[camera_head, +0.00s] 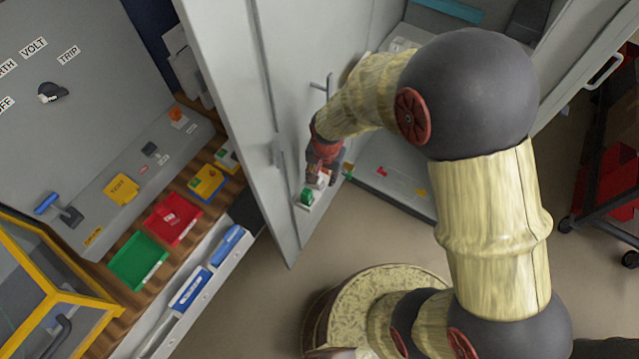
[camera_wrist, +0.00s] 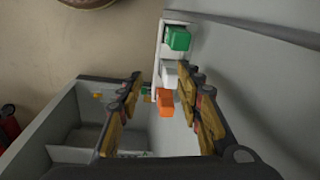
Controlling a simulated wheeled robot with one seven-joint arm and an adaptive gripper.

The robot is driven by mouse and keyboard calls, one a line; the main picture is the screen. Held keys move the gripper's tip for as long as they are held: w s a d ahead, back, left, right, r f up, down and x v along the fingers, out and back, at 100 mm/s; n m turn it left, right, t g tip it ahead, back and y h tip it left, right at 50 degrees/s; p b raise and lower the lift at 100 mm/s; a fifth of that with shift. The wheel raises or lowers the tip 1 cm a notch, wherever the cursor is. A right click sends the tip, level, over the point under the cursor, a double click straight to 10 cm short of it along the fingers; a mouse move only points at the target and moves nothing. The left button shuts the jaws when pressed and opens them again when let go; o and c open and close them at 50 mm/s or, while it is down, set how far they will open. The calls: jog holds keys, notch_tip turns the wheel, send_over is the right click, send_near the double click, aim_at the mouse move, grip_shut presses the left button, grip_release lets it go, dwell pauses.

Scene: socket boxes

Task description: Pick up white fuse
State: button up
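The white fuse (camera_wrist: 168,73) sits in the wrist view in the middle of a narrow white holder (camera_wrist: 160,40), between a green fuse (camera_wrist: 178,38) and an orange fuse (camera_wrist: 165,101). My gripper (camera_wrist: 160,76) is open, with its two fingers spread on either side of the holder and nothing held between them. The right fingertips appear close to the white fuse; whether they touch cannot be told. In the head view my gripper (camera_head: 323,172) is at the holder on the cabinet door, and the green fuse (camera_head: 306,196) shows just below it. My gripper largely hides the other fuses there.
The tall grey cabinet door (camera_head: 245,110) stands beside my gripper, with a handle above. An open grey box (camera_wrist: 75,125) lies beyond the left finger in the wrist view. A workbench with a red tray (camera_head: 172,220) and a green tray (camera_head: 138,260) is at the left.

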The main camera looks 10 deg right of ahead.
jog(key=shift+w+a+r+m+t, duration=0.1)
jog(key=shift+w+a+m+t, duration=0.1)
jog(key=shift+w+m, duration=0.3)
jog(key=shift+w+a+r+m+t, duration=0.1)
jog(key=shift+w+m+t, duration=0.1)
jog(key=shift+w+m, duration=0.25)
jog(key=shift+f+b, duration=0.3)
jog(key=shift+f, duration=0.55)
jog(key=f, duration=0.2)
jog(key=w+f+b, duration=0.1)
jog(key=f+b, duration=0.1)
jog(key=f, duration=0.1)
jog(key=shift+w+a+f, duration=0.15)
jog(key=shift+w+f, duration=0.2)
jog(key=shift+w, duration=0.05)
jog(key=c, duration=0.4)
jog(key=c, duration=0.5)
